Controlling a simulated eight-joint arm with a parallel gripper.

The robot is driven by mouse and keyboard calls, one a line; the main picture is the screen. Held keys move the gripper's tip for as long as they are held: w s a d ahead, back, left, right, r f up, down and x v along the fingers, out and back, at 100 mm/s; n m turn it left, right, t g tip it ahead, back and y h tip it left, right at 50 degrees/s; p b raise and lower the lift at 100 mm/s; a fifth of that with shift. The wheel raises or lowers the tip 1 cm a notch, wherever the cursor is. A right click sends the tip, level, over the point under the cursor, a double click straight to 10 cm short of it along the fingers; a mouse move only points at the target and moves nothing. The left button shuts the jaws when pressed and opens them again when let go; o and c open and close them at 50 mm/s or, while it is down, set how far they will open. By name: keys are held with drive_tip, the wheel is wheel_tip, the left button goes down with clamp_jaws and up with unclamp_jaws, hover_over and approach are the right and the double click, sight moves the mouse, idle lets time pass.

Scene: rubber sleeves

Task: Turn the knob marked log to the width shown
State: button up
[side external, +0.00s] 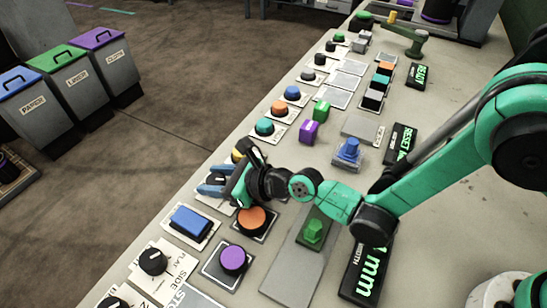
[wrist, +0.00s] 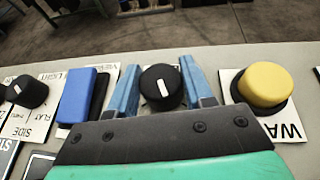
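A black knob (wrist: 161,87) with a white pointer mark stands between my gripper's fingers in the wrist view. The pointer is near upright in the picture, leaning slightly left. My gripper (wrist: 159,68) is open around the knob, one blue finger on each side, with a narrow gap visible at least on the left. The knob's label is hidden, so I cannot tell whether it reads log. In the side view my gripper (side external: 208,186) is low over the panel and the knob is hidden. A display marked width (side external: 367,272) shows green characters ending in "mm", partly covered by my arm.
A yellow button (wrist: 267,84) is right of the knob, and a blue rocker (wrist: 77,97) is left. Another black knob (wrist: 27,91) stands beyond it. An orange button (side external: 251,221) and a purple button (side external: 233,259) are close to my gripper. Bins (side external: 75,80) stand on the floor.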

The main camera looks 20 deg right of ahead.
sight(214, 179)
drive_tip(key=o, duration=0.4)
wheel_tip(214, 179, up, 20)
idle(0.7)
drive_tip(key=shift+a, duration=0.1)
